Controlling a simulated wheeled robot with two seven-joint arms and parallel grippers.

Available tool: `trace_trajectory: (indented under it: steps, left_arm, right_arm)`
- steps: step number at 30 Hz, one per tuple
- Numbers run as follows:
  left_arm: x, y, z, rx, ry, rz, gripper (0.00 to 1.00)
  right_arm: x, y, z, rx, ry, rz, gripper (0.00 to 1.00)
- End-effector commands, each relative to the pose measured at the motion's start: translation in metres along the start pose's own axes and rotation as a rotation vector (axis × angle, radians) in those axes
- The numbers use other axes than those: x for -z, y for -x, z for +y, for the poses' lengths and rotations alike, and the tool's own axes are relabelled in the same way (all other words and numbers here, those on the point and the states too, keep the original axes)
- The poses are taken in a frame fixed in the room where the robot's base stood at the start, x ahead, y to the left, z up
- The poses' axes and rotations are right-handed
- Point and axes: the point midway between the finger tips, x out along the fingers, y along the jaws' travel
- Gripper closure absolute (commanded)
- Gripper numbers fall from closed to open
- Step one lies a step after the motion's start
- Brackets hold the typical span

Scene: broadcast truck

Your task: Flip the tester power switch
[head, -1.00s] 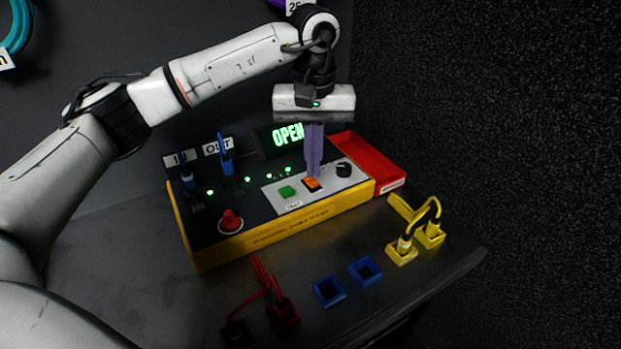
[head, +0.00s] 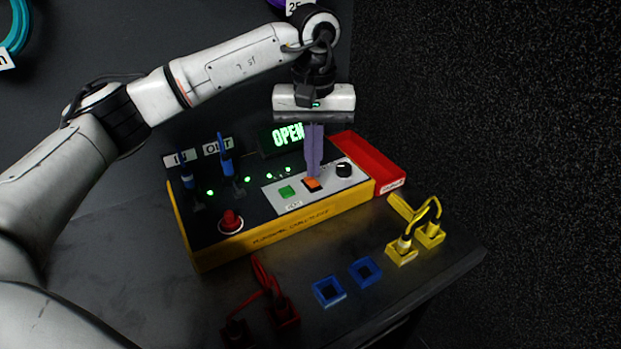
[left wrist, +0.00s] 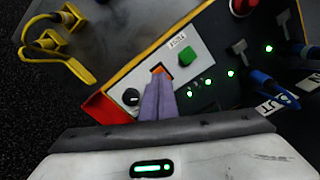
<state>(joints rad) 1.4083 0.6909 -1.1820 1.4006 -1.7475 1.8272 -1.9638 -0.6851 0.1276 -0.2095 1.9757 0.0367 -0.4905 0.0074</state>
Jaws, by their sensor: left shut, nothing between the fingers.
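The tester (head: 300,226) is a yellow box with a dark top and a light grey panel. On the panel sit an orange rocker switch (head: 312,184), a green button (head: 287,192) and a black knob (head: 344,170). The display (head: 288,135) reads OPEN in green. My left gripper (head: 313,174) points down with its purple fingers shut and empty, tips at the back edge of the orange switch. The left wrist view shows the fingertips (left wrist: 160,80) over the switch (left wrist: 157,69), partly hiding it; I cannot tell if they touch. My right gripper is not in view.
Blue plugs (head: 226,160) stand at the tester's IN and OUT sockets. A red button (head: 231,220) is at its front left, a red tray (head: 370,160) at its right. Yellow (head: 402,251), blue (head: 329,291) and red (head: 283,313) holders line the table's front.

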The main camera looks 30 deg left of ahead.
Motion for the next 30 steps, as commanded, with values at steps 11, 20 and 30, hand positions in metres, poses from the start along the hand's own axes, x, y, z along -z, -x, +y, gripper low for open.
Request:
trace_trajectory:
  steps: [11,20,30]
  left_arm:
    - [0.0,-0.004,0.0,0.0,0.0,0.0,1.0]
    - [0.0,-0.008,0.0,0.0,0.0,0.0,1.0]
    - [0.0,-0.013,0.0,0.0,0.0,0.0,1.0]
  right_arm:
    - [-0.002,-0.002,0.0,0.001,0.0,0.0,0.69]
    - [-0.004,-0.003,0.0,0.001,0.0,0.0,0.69]
    - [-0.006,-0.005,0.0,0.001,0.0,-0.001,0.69]
